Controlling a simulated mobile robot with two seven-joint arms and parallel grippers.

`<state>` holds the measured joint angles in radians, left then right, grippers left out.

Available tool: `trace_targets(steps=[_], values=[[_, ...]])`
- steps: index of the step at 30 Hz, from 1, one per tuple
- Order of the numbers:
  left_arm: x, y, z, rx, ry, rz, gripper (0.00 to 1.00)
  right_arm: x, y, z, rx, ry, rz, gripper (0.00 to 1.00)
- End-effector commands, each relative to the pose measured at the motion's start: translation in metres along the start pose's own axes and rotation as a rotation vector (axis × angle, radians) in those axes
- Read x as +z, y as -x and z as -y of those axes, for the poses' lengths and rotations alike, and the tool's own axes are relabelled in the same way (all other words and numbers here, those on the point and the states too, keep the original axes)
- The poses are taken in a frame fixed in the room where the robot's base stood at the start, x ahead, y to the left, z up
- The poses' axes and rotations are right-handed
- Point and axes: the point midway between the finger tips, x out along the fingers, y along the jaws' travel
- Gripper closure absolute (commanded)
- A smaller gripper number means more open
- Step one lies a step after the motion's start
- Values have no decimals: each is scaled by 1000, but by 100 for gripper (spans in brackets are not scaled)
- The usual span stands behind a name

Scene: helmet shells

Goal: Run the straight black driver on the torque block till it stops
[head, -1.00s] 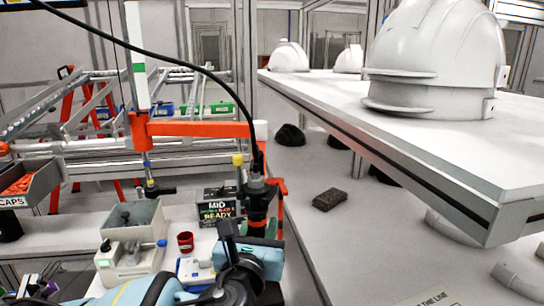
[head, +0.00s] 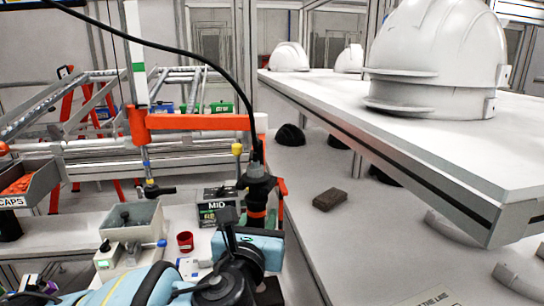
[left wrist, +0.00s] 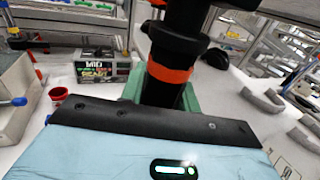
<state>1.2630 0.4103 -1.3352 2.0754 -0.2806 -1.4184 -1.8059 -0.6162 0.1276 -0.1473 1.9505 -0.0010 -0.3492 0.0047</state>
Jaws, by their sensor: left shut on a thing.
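The straight black driver (head: 257,192), with an orange band, stands roughly upright under its black cable in the head view. It fills the upper middle of the left wrist view (left wrist: 173,55). My left gripper (head: 256,226) is shut around its body below the band; green finger parts show beside it in the left wrist view. The driver's lower tip is hidden behind my gripper and wrist. I cannot make out the torque block or whether the tip touches anything. A display box (head: 216,199) reading MID stands left of the driver; it also shows in the left wrist view (left wrist: 103,69). My right gripper is not in view.
A red cup (head: 185,241) and a grey bin (head: 135,220) stand left of my wrist. An orange bar (head: 195,122) crosses behind the driver. A dark brown block (head: 330,199) lies on the bench at right. A shelf (head: 440,140) with white helmet shells overhangs the right side.

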Motion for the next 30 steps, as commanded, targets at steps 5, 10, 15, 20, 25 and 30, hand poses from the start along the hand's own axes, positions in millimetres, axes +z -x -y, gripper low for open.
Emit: trace_targets(steps=[5, 10, 15, 20, 25, 30], values=[[16, 0, 1, -2, 1, 4, 100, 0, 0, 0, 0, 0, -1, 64], [31, 0, 1, -2, 2, 7, 100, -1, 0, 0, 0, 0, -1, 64], [38, 1, 1, -2, 1, 6, 100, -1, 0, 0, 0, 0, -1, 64], [39, 1, 1, -2, 1, 7, 100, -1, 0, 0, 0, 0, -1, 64], [40, 1, 1, -2, 2, 9, 100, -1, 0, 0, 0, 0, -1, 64], [58, 1, 0, -2, 3, 13, 100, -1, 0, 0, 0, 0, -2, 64]])
